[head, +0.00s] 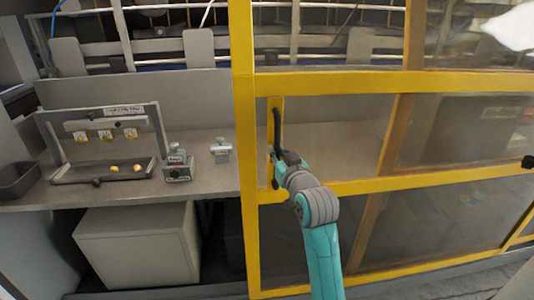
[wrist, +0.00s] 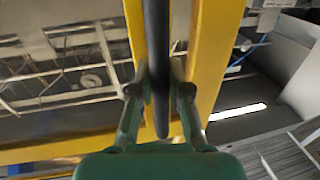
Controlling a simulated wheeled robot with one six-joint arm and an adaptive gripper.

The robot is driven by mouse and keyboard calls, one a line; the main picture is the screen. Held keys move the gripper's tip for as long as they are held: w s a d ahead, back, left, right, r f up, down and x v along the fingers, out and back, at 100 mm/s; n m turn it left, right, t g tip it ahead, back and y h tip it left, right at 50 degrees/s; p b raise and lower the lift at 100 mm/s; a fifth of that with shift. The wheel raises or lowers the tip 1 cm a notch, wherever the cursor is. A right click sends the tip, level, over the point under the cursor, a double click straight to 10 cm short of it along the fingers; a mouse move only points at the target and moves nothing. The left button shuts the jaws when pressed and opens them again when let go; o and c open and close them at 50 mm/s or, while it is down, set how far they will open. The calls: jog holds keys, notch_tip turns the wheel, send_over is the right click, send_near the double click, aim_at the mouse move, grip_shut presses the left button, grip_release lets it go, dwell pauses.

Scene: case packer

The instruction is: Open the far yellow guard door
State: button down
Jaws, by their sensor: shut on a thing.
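The yellow guard door (head: 390,186) with clear panels fills the right half of the head view. A black vertical bar handle (head: 277,130) is on its left upright. My gripper (head: 275,157) is at the lower part of this handle. In the wrist view the dark handle (wrist: 156,60) runs down between the two fingers, and my gripper (wrist: 160,90) is shut on it. The yellow frame (wrist: 208,55) shows behind and beside the handle. The fingertips' exact contact is small and partly hidden in the head view.
Left of the door, a grey counter (head: 215,184) holds a rack with small yellow pieces (head: 104,145), small grey devices (head: 178,166) and a dark tray (head: 18,180). A pale cabinet (head: 137,246) stands below. Another yellow-framed panel is at the far right.

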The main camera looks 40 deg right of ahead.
dwell(0.3)
jog(key=c, duration=1.1)
grip_release()
jog(key=shift+s, duration=0.1)
jog(key=v, duration=0.7)
jog(key=shift+s, duration=0.15)
jog(key=shift+a+f, duration=0.1)
